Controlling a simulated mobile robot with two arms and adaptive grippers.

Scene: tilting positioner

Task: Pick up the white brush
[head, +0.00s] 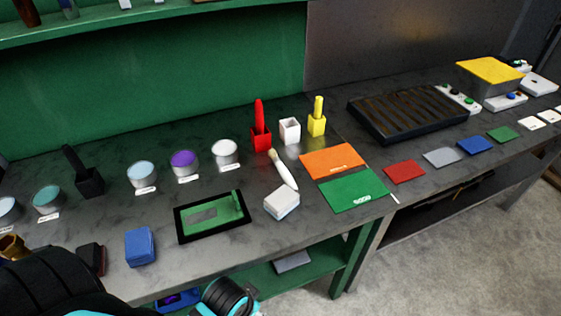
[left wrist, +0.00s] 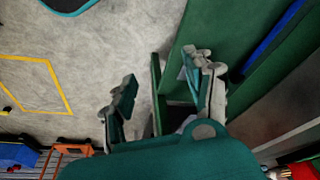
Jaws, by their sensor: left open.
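The white brush (head: 284,172) lies on the dark worktop (head: 230,240) in the head view. Its pale bristle end points up-left and its white handle points down-right. A white holder (head: 290,131) stands behind it, apparently empty. My left gripper (left wrist: 160,92) shows in the left wrist view with its fingers wide apart and nothing between them, over the floor and a green structure. The brush does not show in that view. In the head view parts of my arm show at the lower left, away from the brush. My right gripper is not in view.
A red brush in its holder (head: 261,137) and a yellow one (head: 317,122) stand behind. A white block (head: 282,203) lies close in front, with a black-framed tray (head: 212,214) to its left. Green (head: 345,192) and orange (head: 333,160) sheets lie right. Open paint cups (head: 185,165) stand left.

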